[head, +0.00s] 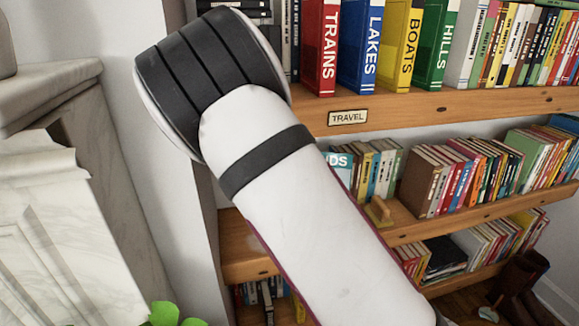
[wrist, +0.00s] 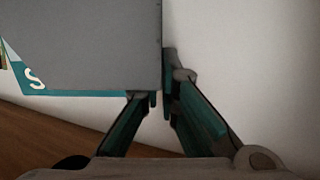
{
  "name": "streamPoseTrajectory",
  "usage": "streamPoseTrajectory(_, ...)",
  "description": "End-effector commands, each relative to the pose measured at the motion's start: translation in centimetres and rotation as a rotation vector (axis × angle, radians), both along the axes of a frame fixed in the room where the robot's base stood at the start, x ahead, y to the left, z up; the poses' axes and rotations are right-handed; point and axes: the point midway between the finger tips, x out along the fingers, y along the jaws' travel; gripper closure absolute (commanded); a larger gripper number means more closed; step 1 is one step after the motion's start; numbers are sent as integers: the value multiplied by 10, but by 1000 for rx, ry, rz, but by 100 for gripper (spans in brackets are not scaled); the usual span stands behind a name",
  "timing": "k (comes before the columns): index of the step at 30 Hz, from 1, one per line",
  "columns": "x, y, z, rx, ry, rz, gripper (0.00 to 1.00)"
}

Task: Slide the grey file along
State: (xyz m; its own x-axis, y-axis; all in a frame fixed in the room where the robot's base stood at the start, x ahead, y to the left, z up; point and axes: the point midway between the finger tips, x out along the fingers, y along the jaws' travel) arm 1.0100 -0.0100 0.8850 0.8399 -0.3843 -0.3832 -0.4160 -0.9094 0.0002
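A large plain grey surface, which looks like the grey file (wrist: 85,45), fills the upper left of the wrist view. My gripper (wrist: 160,98) is at its lower right corner, with the two fingers drawn together and only a thin gap between them. I see nothing held between them. The file's lower edge covers the tip of the left finger; the right finger lies just beyond the file's right edge. Whether they touch cannot be told. In the head view my arm hides the gripper, and I cannot pick out the file there.
A teal book (wrist: 35,78) with a white letter is behind the file. A pale wall (wrist: 255,70) is to the right, a wooden shelf (wrist: 50,140) below. In the head view, several upright books, including TRAINS (head: 320,45), stand on the shelf above; a marble fireplace (head: 60,230) is left.

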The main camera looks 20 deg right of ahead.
Motion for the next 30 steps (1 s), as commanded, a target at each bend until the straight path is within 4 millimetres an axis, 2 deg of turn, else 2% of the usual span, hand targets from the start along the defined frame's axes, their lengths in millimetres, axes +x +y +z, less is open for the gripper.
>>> streamPoseTrajectory(4, 0, 0, 0, 0, 0, -1, 100)
streamPoseTrajectory(6, 0, 0, 0, 0, 0, -1, 81)
streamPoseTrajectory(7, 0, 0, 0, 0, 0, -1, 74)
streamPoseTrajectory(8, 0, 0, 0, 0, 0, -1, 72)
streamPoseTrajectory(20, -6, 3, 3, 0, -1, 0, 72)
streamPoseTrajectory(23, -17, 9, 8, 2, -1, 1, 72)
streamPoseTrajectory(30, -59, 29, 27, 4, -2, 3, 72)
